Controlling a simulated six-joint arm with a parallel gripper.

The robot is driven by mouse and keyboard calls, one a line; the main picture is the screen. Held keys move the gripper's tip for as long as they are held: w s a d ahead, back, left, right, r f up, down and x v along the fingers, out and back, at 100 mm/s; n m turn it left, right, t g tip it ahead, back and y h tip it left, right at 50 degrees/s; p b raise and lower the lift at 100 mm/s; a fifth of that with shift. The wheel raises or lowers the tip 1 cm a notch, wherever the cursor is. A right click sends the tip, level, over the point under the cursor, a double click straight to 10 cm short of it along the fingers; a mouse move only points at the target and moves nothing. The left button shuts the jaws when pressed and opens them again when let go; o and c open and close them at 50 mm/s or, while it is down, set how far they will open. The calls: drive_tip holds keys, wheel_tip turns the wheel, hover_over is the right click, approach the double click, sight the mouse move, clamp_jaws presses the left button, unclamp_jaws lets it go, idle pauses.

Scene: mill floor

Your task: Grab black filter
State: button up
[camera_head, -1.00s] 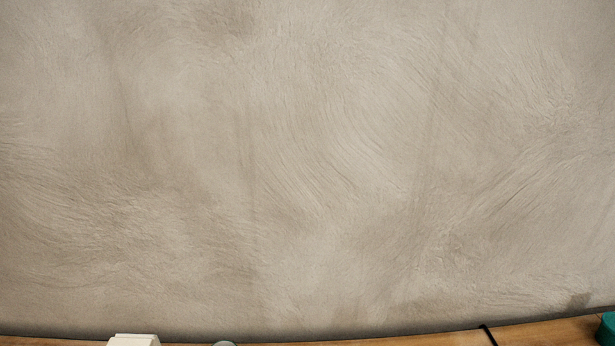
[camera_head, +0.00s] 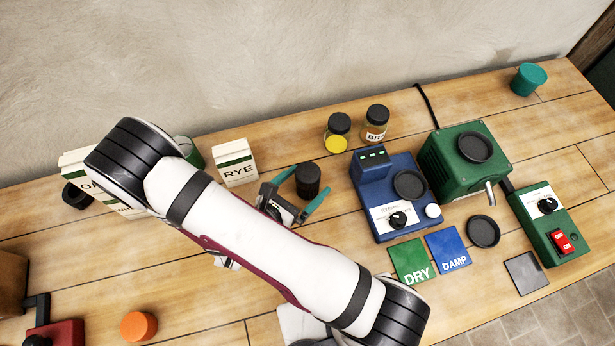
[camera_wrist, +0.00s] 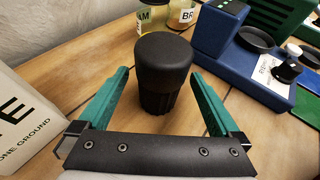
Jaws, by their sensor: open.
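The black filter (camera_head: 308,179) is a short dark cylinder standing upright on the wooden bench. In the wrist view the black filter (camera_wrist: 163,75) has a wide smooth cap over a narrower ribbed body. My gripper (camera_head: 297,199) has teal fingers and is open. In the wrist view my gripper (camera_wrist: 160,90) has one finger on each side of the filter, with visible gaps on both sides. The filter is not held.
The RYE box (camera_head: 234,161) stands left of the filter. Two dark-lidded jars (camera_head: 337,133) (camera_head: 375,124) stand behind right. A blue device (camera_head: 390,196) and a green machine (camera_head: 466,160) stand right. Dry and damp cards (camera_head: 412,260) (camera_head: 448,250) lie in front.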

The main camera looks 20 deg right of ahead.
drive_tip(key=x, duration=0.4)
drive_tip(key=shift+w+d, duration=0.1)
drive_tip(key=c, duration=1.5)
